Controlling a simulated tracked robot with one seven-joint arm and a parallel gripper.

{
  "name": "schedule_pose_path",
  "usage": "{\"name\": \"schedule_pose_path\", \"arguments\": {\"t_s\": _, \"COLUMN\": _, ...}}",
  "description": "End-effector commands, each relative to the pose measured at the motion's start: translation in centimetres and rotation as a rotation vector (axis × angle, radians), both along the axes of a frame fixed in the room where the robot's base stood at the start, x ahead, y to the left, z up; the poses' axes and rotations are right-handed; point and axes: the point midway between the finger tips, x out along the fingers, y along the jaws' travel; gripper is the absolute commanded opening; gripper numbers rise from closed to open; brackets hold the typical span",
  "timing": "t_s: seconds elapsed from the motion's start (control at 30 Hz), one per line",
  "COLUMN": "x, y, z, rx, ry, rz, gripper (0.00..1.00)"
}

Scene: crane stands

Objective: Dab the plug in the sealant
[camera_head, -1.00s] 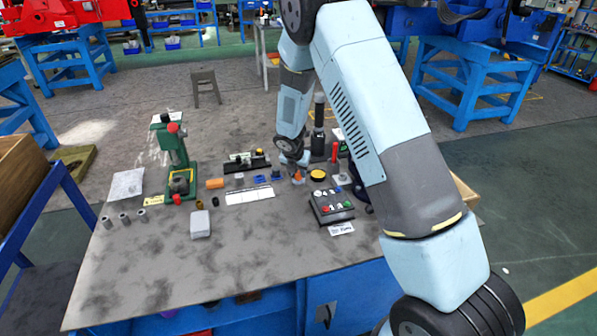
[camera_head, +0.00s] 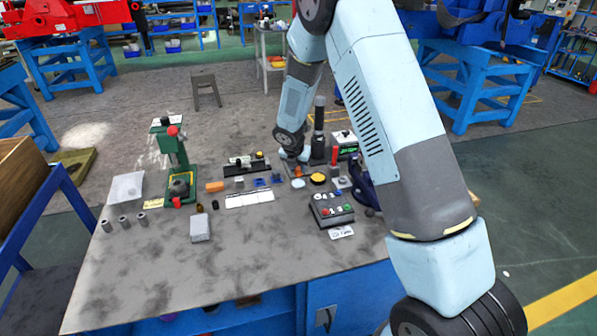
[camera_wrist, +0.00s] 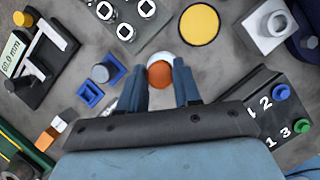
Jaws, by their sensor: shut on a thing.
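My gripper (camera_wrist: 159,77) is shut on a small orange plug (camera_wrist: 160,74), whose round end shows between the two blue fingertips in the wrist view. A white round patch (camera_wrist: 159,59) shows just behind the plug; I cannot tell whether they touch. A yellow disc in a dark rim (camera_wrist: 199,25) lies just beyond and to the right of the fingers. I cannot tell which thing holds the sealant.
A button box (camera_head: 332,208) stands in front of my gripper. A grey block with a round post (camera_wrist: 270,26), small blue holders (camera_wrist: 89,94) and a gauge stand (camera_wrist: 36,62) are close by. A green press (camera_head: 174,160) stands left. The front of the table is mostly clear.

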Motion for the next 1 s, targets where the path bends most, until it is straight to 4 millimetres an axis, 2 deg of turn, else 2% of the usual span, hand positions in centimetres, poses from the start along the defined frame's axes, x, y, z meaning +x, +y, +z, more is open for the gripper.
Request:
{"name": "schedule_pose_path", "arguments": {"t_s": 0.5, "x": 0.0, "y": 0.0, "z": 3.3, "rx": 0.000, "ry": -0.001, "rz": 0.000, "gripper": 0.08}}
{"name": "schedule_pose_path", "arguments": {"t_s": 1.0, "x": 0.0, "y": 0.1, "z": 3.6, "rx": -0.001, "ry": 0.000, "rz": 0.002, "gripper": 0.08}}
